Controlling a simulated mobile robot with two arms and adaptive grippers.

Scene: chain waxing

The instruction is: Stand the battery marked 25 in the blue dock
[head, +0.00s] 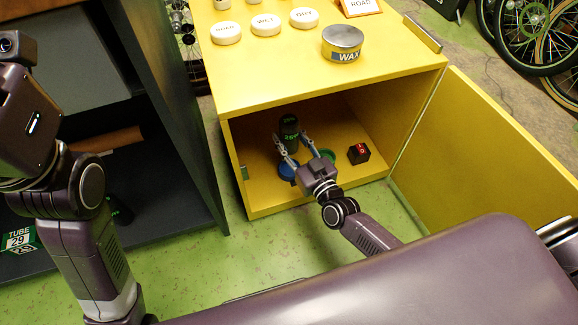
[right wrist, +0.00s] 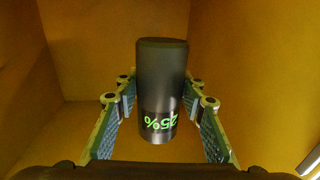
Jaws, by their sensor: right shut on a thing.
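The battery (head: 289,127) is a dark cylinder with green "25%" lettering, upright inside the open yellow cabinet. My right gripper (head: 290,140) is shut on it, one finger on each side. In the right wrist view the battery (right wrist: 160,85) stands between the finger pads, its lettering upside down. The blue dock (head: 287,171) is on the cabinet floor, just below the battery in the head view and partly hidden by the gripper. I cannot tell whether the battery touches the dock. My left gripper is out of view; only its arm shows at the left.
A green dock (head: 328,155) and a dark box with a red top (head: 358,153) are to the right on the cabinet floor. The cabinet door (head: 480,150) stands open at right. A wax tin (head: 342,43) sits on top. A dark shelf (head: 175,150) stands left.

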